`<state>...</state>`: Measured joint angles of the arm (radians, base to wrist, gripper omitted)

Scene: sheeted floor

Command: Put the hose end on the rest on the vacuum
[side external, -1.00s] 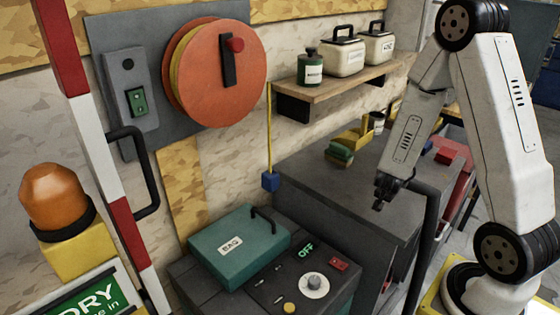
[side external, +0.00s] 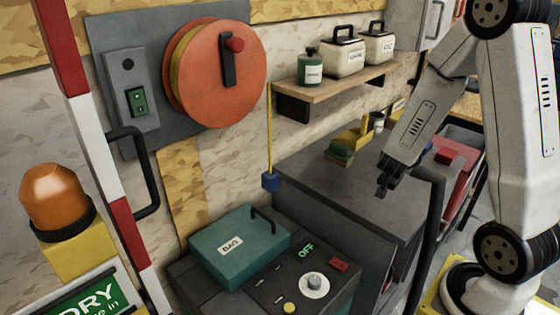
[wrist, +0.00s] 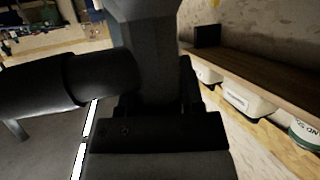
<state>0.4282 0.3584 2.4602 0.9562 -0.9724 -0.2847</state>
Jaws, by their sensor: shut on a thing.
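The black hose (side external: 431,225) rises in front of the dark cabinet and bends at its top toward my gripper (side external: 385,186). My gripper is shut on the dark hose end, above the right part of the cabinet top. In the wrist view the hose (wrist: 45,87) runs off to the left, and its dark end piece (wrist: 146,55) stands between the jaws. The vacuum (side external: 262,292) has a teal BAG lid, a knob and a green OFF display. A yellow bracket-like piece (side external: 352,136) stands at the back of the cabinet top; I cannot tell whether it is the rest.
The dark cabinet top (side external: 330,180) is mostly bare. A wooden shelf (side external: 335,90) with a green bottle and two white canisters hangs on the wall above it. A yellow cord (side external: 269,130) with a blue block hangs left of it. A red-and-white post (side external: 100,150) stands at left.

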